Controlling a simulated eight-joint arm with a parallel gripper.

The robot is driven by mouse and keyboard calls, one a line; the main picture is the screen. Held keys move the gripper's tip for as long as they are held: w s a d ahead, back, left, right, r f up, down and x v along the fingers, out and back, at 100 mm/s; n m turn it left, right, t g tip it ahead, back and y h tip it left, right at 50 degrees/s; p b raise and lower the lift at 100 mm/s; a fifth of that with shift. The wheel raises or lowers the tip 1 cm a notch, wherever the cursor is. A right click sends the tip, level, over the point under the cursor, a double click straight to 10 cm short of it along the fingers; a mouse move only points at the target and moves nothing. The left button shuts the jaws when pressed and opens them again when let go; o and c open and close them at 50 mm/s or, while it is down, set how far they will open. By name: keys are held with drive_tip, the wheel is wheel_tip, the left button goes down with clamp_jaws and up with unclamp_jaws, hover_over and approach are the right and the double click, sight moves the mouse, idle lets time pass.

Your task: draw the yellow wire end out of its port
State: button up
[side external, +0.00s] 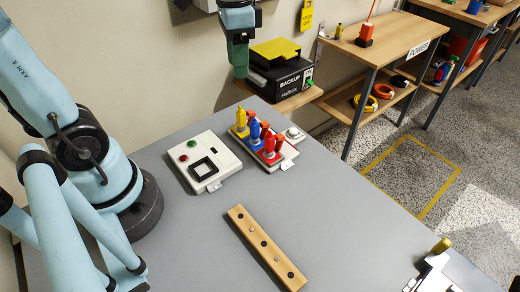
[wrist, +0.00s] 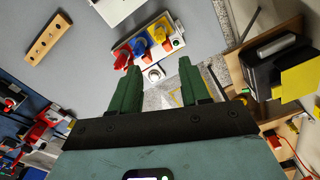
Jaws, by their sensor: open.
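The yellow wire end (side external: 242,120) stands in the left port of a white board (side external: 288,153), beside blue (side external: 256,129) and red (side external: 270,143) wire ends. In the wrist view the yellow wire end (wrist: 159,33) is partly crowded by the blue one (wrist: 139,46) and the red one (wrist: 122,58). My gripper (side external: 240,70) hangs above and behind the board in the side view, apart from it. In the wrist view my gripper (wrist: 158,72) shows two green fingers spread apart with nothing between them. The port itself is hidden under the wire end.
A white panel with red and green buttons (side external: 210,164) lies left of the board. A wooden strip with holes (side external: 265,248) lies in front. A black backup box (side external: 281,78) stands on a shelf close to my gripper.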

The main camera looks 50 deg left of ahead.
sight(241, 109)
wheel_tip(241, 109, down, 12)
drive_tip(key=shift+r, duration=0.1)
idle(0.5)
drive_tip(key=shift+c, duration=0.4)
drive_tip(key=shift+d, duration=0.1)
clamp_jaws()
